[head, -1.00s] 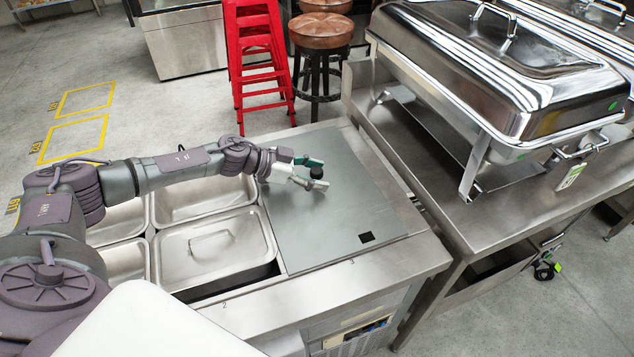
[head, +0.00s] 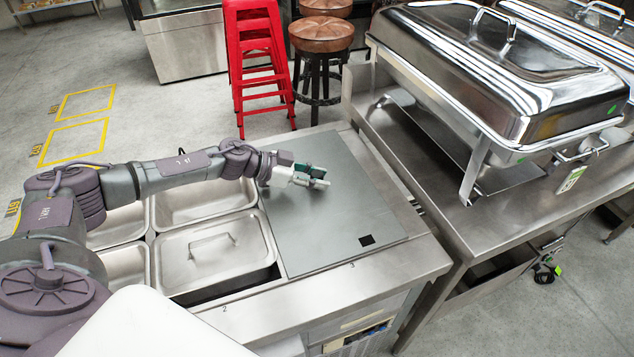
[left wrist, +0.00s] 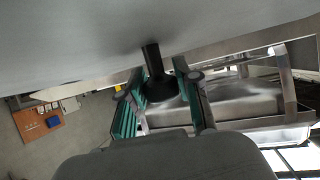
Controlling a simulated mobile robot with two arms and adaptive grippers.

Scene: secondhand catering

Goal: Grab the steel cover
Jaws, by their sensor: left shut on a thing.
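The steel cover (head: 345,210) is a flat grey plate lying on the right part of the steel counter, with a dark square mark near its front edge. My left gripper (head: 317,177) is low over the middle of the plate, shut on its black knob. In the head view the fingers hide most of the knob. In the left wrist view the black knob (left wrist: 154,62) stands between the green-padded fingers (left wrist: 168,95), and the grey plate (left wrist: 90,35) fills the top. My right gripper is not in view.
Steel pans sit left of the plate, one with a handled lid (head: 215,250). A large chafing dish (head: 510,75) stands on the counter at the right. Red stools (head: 258,60) and a brown round stool (head: 320,35) stand behind.

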